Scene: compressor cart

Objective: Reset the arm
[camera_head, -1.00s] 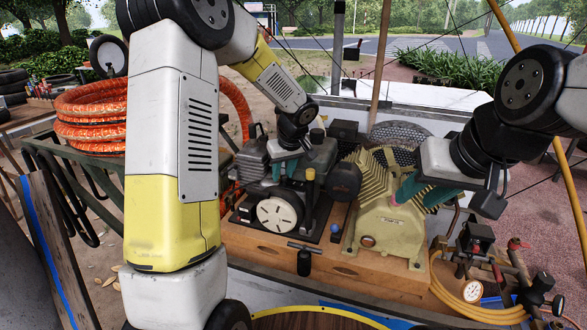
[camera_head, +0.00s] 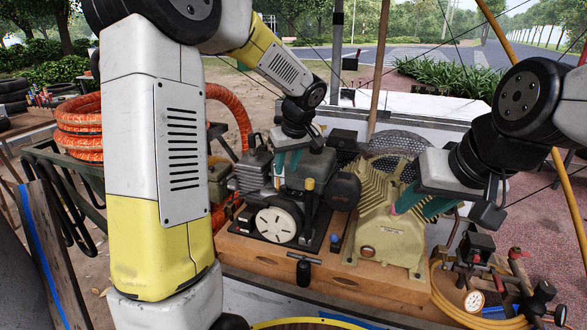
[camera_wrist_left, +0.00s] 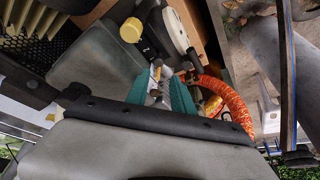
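My left gripper (camera_head: 287,161) hangs over the dark engine (camera_head: 256,180) with its teal fingers pointing down. In the left wrist view its two teal fingers (camera_wrist_left: 160,94) stand apart, with engine parts showing beyond the gap and nothing clearly held. My right gripper (camera_head: 408,203) is at the right side of the ribbed olive compressor pump (camera_head: 385,230), its teal fingers pointing down and left. The pump's fins and the viewing angle hide how far apart the right fingers are, and I cannot tell whether they touch it.
Engine and pump sit on a wooden base (camera_head: 330,278). An orange hose coil (camera_head: 80,128) lies at the left. A yellow hose (camera_head: 450,310), a gauge (camera_head: 473,300) and valves are at the right. A pole (camera_head: 378,75) rises behind the pump.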

